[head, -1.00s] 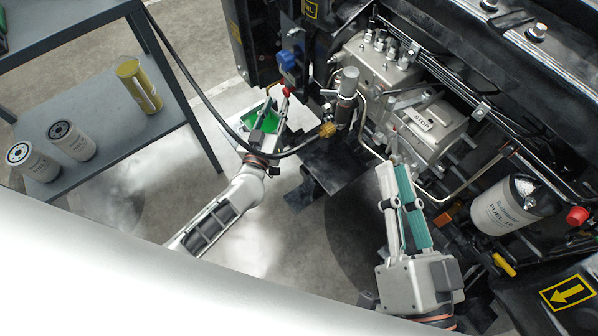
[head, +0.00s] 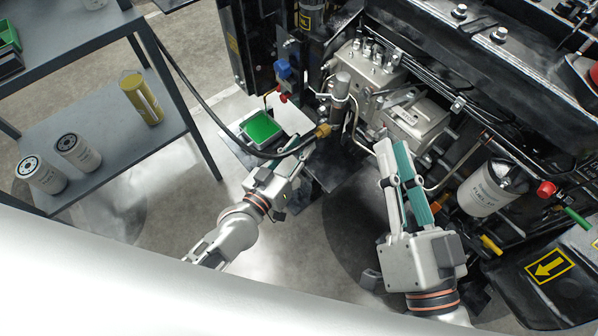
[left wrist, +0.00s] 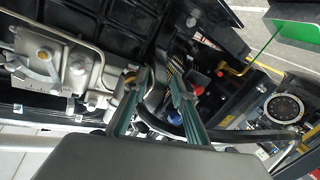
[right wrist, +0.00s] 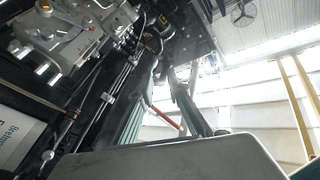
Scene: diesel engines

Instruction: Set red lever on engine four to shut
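A small red-tipped lever (head: 283,98) is on the engine's left side, just below a blue knob (head: 283,69). Its red tip also seems to show in the left wrist view (left wrist: 197,83). I cannot tell its exact setting. My left gripper (head: 295,150) is below the red tip, apart from it, near the black hose.
A black hose (head: 205,100) with a brass fitting crosses beside my left gripper. A green-lined tray (head: 260,127) sits near it. A grey shelf (head: 105,125) with filters stands left. A white fuel filter (head: 490,190), red cap (head: 546,188) and green handle (head: 577,218) are at right.

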